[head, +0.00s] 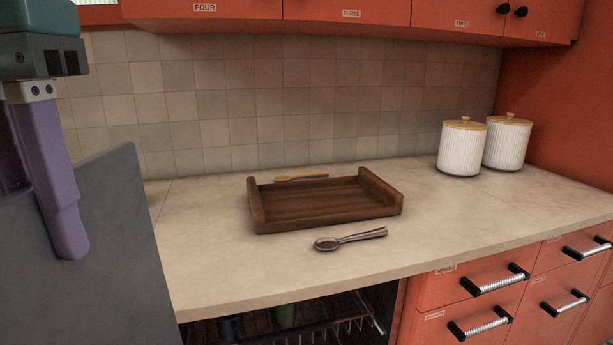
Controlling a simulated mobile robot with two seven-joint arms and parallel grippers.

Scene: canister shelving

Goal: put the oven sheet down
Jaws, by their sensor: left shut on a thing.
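The oven sheet (115,240) is a flat dark grey plate at the left of the head view, tilted steeply up in front of the counter's left end. My left gripper (66,235) is shut on it, with one purple finger lying across its near face. The other finger is mostly hidden behind the sheet. The sheet's left and lower parts run out of the picture. My right gripper is not in view.
A brown wooden tray (325,202) stands mid-counter (480,215), a metal spoon (350,239) before it and a wooden utensil (301,178) behind. White canisters (461,150) (507,144) stand at right. Below, a dark opening holds a rack (345,326). Counter left of the tray is clear.

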